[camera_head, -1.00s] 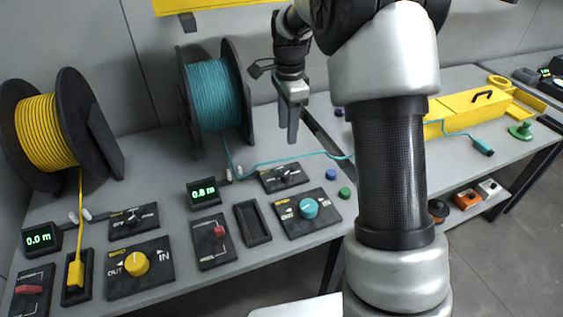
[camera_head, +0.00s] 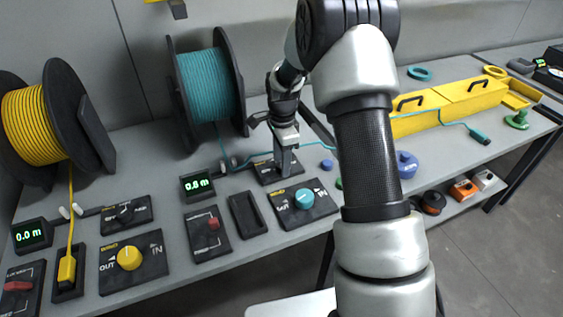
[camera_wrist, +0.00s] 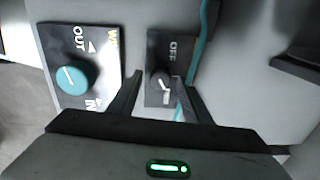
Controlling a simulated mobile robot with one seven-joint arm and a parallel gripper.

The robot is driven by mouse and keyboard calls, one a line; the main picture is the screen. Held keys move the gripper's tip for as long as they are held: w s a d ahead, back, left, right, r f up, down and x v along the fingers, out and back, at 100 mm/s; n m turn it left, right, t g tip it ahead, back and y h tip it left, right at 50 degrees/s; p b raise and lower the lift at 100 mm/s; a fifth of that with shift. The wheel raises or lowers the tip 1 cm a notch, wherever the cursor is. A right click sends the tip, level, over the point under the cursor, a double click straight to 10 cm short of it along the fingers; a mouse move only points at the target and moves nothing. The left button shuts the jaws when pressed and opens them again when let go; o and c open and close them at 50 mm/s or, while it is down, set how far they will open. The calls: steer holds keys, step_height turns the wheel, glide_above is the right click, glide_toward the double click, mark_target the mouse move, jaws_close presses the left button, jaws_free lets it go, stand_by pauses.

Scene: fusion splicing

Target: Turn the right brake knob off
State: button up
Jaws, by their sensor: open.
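The right brake knob is a small dark knob on a black plate (camera_head: 262,168) in front of the teal spool. In the wrist view the brake knob (camera_wrist: 160,82) shows near the centre, with a light pointer mark and the word OFF on the plate beyond it. My gripper (camera_head: 284,170) points down over this plate and hides much of the knob in the head view. In the wrist view my gripper (camera_wrist: 160,98) is open, its fingers apart on either side of the knob's plate. I cannot tell whether they touch the knob.
The teal wind knob (camera_head: 304,198) sits on a panel just in front. The teal fibre (camera_head: 312,171) runs right from the teal spool (camera_head: 210,85). A length display (camera_head: 197,187) stands to the left. The left brake plate (camera_head: 127,214) is near the yellow spool (camera_head: 35,125).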

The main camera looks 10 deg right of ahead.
steer(key=shift+f, duration=0.15)
steer(key=shift+c, duration=0.6)
steer(key=c, duration=1)
steer(key=shift+o, duration=0.2)
